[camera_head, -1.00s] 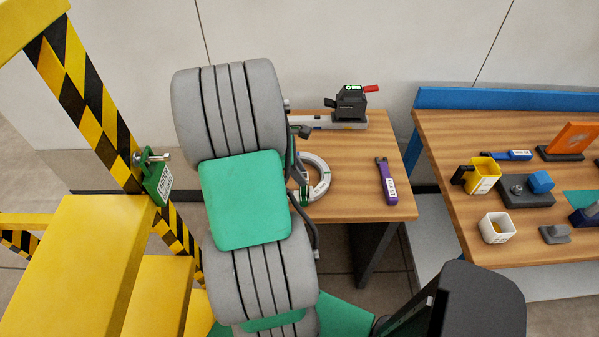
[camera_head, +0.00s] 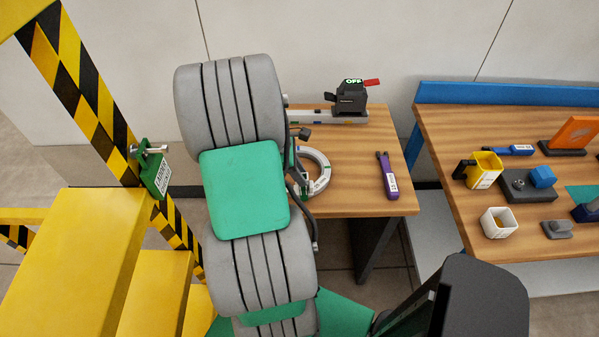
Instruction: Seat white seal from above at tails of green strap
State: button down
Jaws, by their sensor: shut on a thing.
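A white coil ring (camera_head: 322,169) lies on the wooden table just right of my arm, its left part hidden behind the arm. Small green bits show at the ring's hidden side, but I cannot tell whether they are the green strap. The strap tails and the white seal cannot be made out. My large grey and green arm crosses the middle of the view and covers that place. Dark curved parts show along the arm's right edge beside the ring. The fingertips of my gripper are hidden.
On the wooden table (camera_head: 345,198) stand a dark device (camera_head: 349,98) marked OFF and a purple-handled tool (camera_head: 388,178). A second table (camera_head: 440,125) holds a yellow mug (camera_head: 484,171), a white cup (camera_head: 498,223) and other items. Yellow steps (camera_head: 75,250) and a striped post stand left.

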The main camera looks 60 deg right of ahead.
jog(key=shift+f, duration=0.55)
jog(key=c, duration=1.1)
grip_release()
jog(key=shift+o, duration=0.2)
jog(key=shift+r, duration=0.15)
jog(key=b+v, duration=0.1)
jog(key=v, duration=0.6)
jog(key=shift+r, duration=0.25)
jog(key=shift+w+a, duration=0.15)
